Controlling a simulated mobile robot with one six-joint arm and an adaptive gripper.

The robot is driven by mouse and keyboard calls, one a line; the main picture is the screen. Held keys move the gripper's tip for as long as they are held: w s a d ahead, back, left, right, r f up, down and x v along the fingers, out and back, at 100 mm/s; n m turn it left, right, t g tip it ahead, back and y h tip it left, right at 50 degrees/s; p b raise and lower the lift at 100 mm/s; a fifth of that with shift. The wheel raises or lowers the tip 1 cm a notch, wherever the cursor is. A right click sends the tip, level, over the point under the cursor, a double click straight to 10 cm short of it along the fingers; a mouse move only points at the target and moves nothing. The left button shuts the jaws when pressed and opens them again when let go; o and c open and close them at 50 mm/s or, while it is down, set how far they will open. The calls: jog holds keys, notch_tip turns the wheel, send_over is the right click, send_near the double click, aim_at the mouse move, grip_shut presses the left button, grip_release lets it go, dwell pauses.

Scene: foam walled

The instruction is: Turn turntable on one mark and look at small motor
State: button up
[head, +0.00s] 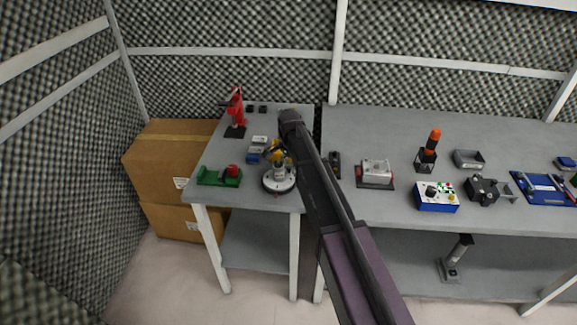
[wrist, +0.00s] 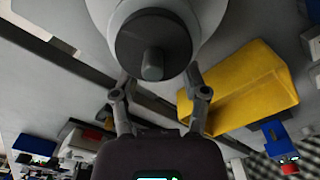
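The turntable (head: 279,186) is a pale round disc near the front right corner of the left table. A grey and yellow thing stands on it, partly hidden by my gripper (head: 277,150), which is low over it. In the wrist view a dark round face with a short grey shaft (wrist: 152,65), set in a pale round body, fills the top middle; I cannot tell whether it is the small motor. My gripper (wrist: 160,78) is open, its fingers apart near the lower edge of that face. I cannot tell whether they touch it. A yellow block (wrist: 240,88) is to the right.
A green fixture with a red part (head: 220,176) is left of the turntable. A red device (head: 236,112) and small blue-and-grey boxes (head: 256,148) are behind. My arm crosses the gap between tables. The right table holds a grey box (head: 375,173) and a blue control box (head: 437,197).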

aim_at(271, 171)
grip_shut()
jog(key=shift+a, duration=0.1)
